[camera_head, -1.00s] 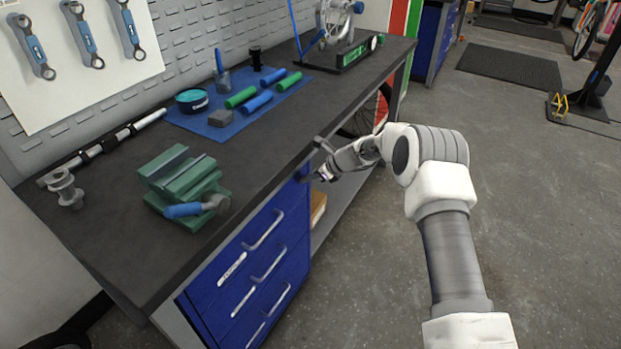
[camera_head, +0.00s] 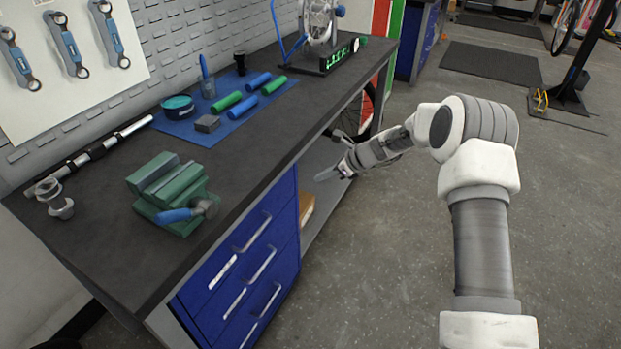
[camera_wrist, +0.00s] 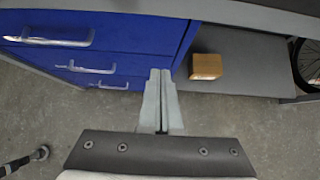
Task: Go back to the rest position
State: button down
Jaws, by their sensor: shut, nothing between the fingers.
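My gripper (camera_head: 328,174) is in front of the workbench, to the right of the blue drawers and below the level of the bench top. In the wrist view my gripper (camera_wrist: 160,78) shows its two fingers together, with nothing between them. The fingers point toward the right edge of the blue drawer cabinet (camera_wrist: 130,30). My gripper is apart from the bench in the head view, and my arm reaches to it from the right.
The workbench (camera_head: 130,262) carries a green vise (camera_head: 165,185), a blue mat (camera_head: 187,130) with several grips, and a wheel stand (camera_head: 335,60). A brown box (camera_wrist: 206,66) sits on the lower shelf (camera_wrist: 245,80). The floor (camera_head: 400,250) beside the bench is clear.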

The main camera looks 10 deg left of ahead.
jog(key=s+d+r+n+h+p, duration=0.1)
jog(key=s+d+r+n+p, duration=0.25)
jog(key=r, duration=0.55)
jog(key=s+d+r+n+h, duration=0.2)
jog(key=s+d+r+n, duration=0.15)
jog(key=s+r, duration=0.5)
jog(key=s+d+r+n+h+p, duration=0.15)
jog(key=s+r+n, duration=0.3)
jog(key=r, duration=0.65)
jog(key=s+d+r+n+t+h+p, duration=0.1)
jog(key=s+d+r+n+p, duration=0.1)
jog(key=s, duration=0.6)
jog(key=s+d+r+n+h+p, duration=0.1)
jog(key=s+d+r+n, duration=0.3)
jog(key=s, duration=0.4)
jog(key=s+d+r+n+t+h+p, duration=0.1)
jog(key=s+d+r+n+h+p, duration=0.1)
jog(key=s+d, duration=0.5)
notch_tip(320, 180, up, 2)
jog(key=shift+s+r+n+t+p, duration=0.1)
jog(key=shift+s+n+t+p, duration=0.2)
jog(key=shift+s+n+p, duration=0.75)
jog(key=shift+w, duration=0.25)
